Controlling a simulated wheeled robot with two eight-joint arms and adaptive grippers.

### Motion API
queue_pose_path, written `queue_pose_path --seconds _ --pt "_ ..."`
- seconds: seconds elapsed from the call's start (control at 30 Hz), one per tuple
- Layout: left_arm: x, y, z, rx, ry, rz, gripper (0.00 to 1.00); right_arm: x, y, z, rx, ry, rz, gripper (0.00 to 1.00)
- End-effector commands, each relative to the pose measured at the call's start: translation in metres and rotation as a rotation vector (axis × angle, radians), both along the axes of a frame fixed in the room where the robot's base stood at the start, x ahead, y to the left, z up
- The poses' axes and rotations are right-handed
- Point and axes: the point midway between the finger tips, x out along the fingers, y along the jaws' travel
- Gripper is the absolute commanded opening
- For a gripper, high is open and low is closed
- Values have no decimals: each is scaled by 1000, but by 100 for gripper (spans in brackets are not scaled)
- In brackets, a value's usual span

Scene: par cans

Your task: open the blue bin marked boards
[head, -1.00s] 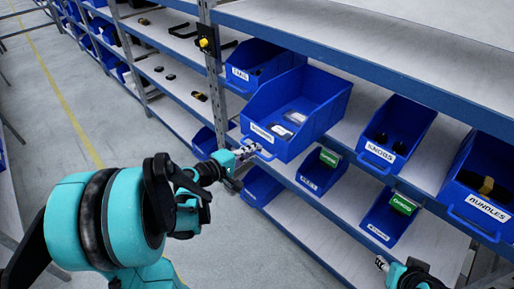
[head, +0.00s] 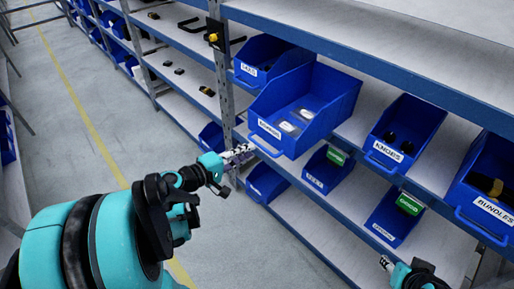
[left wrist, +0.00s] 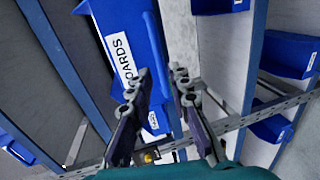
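The blue bin marked boards (head: 293,143) juts out from the upper shelf over the aisle, with pale flat items inside. Its white label and front handle face the aisle. In the left wrist view the bin (left wrist: 112,20) shows with its label partly cut to "ARDS", and its handle lies just beyond my fingers. My left gripper (head: 243,152) is just left of the handle, apart from it as far as I can tell. In the left wrist view its fingers (left wrist: 160,85) are spread with nothing clamped between them. My right gripper (head: 386,263) is at the bottom right, too small to read.
A bin marked knobs (head: 372,152) and a bin marked bundles (head: 470,222) stand to the right. Smaller blue bins with green items sit on the shelf below. A metal post (head: 223,75) stands left of the boards bin. The aisle floor (head: 70,130) is clear.

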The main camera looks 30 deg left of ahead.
Motion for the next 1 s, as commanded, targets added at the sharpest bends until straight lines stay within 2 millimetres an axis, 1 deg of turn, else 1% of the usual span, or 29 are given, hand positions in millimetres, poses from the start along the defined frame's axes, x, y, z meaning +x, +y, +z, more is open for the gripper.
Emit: queue_pose_path --seconds 0.03,0.1,0.3,0.47,0.9,1.0 --pt "-11 6 2 -1 0 6 19 0 0 0 0 0 0 40" --pt "-23 10 5 1 0 5 19 0 0 0 0 0 0 40" --pt "-44 17 10 1 1 2 19 0 0 0 0 0 0 40" --pt "-49 18 11 1 1 0 19 0 0 0 0 0 0 40" --pt "-49 18 11 1 1 -1 19 0 0 0 0 0 0 40" --pt "-48 13 9 13 12 -11 19 0 0 0 0 0 0 40"
